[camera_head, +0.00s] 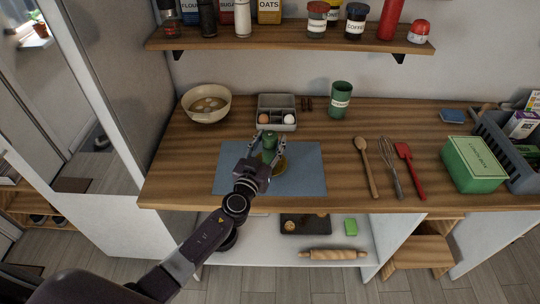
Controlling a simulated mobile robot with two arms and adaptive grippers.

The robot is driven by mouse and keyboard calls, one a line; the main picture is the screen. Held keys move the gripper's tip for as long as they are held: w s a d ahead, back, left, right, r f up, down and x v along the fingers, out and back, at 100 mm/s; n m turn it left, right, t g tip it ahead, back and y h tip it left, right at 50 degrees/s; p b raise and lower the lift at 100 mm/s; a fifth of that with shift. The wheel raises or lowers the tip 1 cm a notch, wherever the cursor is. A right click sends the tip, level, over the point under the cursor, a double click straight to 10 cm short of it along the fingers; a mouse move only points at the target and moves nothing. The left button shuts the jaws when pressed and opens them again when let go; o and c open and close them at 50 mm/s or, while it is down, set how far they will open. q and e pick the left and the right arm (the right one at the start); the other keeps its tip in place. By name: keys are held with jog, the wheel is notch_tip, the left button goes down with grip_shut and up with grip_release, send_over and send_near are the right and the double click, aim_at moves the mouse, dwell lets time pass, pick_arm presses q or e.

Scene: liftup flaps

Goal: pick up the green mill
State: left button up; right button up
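The green mill (269,141) stands at the blue mat on the wooden counter, and its lower part is hidden behind my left gripper. My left gripper (270,146) reaches in from the lower left. Its two fingers are spread, one on each side of the mill, and gaps seem to show between the fingers and the mill. A round brownish-gold thing (281,166) shows just below the mill, partly covered by the gripper. My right gripper is not in view.
A grey egg tray (289,101) stands right behind the mill. A bowl (189,107) is at the left and a green cup (340,99) at the right. A wooden spoon (366,166), whisk (390,166) and red spatula (411,170) lie right of the mat (310,180). A shelf (280,40) overhangs the back.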

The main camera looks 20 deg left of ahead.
pick_arm(q)
grip_shut()
jog(key=shift+r, duration=0.15)
